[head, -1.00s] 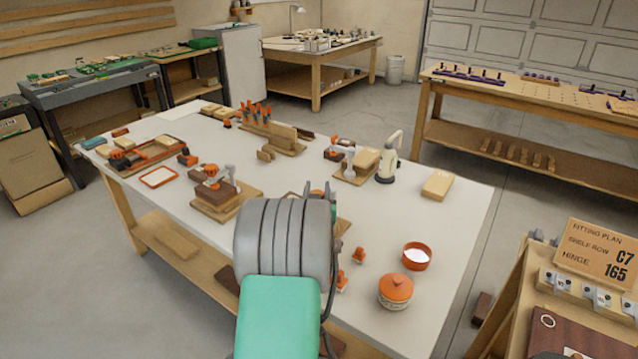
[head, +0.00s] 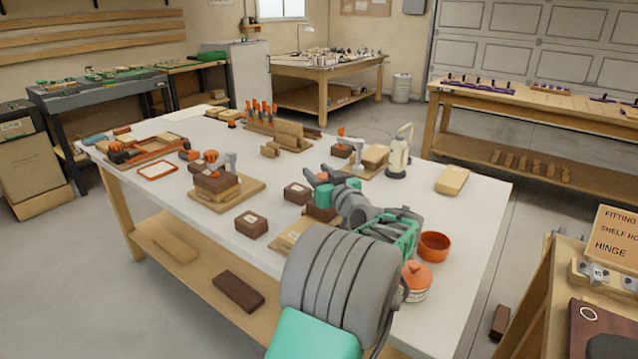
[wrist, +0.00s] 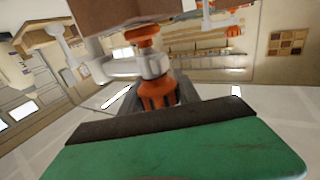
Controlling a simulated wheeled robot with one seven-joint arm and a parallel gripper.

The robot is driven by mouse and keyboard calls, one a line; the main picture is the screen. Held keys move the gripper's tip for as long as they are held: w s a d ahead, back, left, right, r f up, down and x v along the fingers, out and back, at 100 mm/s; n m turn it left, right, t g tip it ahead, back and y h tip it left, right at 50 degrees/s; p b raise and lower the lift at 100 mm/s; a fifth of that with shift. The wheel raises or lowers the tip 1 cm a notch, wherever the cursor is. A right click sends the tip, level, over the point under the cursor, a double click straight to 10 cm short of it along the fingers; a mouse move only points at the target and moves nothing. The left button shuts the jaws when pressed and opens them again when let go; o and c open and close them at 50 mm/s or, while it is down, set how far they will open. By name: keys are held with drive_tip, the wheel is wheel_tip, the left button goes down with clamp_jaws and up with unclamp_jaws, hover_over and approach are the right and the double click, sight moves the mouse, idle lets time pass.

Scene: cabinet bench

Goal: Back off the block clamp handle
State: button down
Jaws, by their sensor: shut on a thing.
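My gripper (head: 322,175) reaches over the middle of the white bench in the head view. In the wrist view an orange ribbed handle (wrist: 158,93) sits between my dark fingers, and my gripper is shut on it. Above it are a pale clamp body (wrist: 150,66) and an orange knob (wrist: 142,34), close under a brown block (wrist: 128,12). In the head view a pale grey clamp (head: 357,162) stands just behind my fingers, beside a tan block (head: 375,156). Its lower part is hidden. Another clamp (head: 231,162) holds stacked blocks (head: 215,184) on a board at left.
An orange bowl (head: 434,246) and a lidded orange jar (head: 416,281) stand beside my forearm.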

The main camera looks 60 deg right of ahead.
drive_tip(key=shift+f, duration=0.1)
idle(0.3)
drive_tip(key=c, duration=0.9)
unclamp_jaws()
drive_tip(key=v, duration=0.7)
drive_tip(key=shift+s+a, duration=0.15)
drive_tip(key=shift+s, duration=0.2)
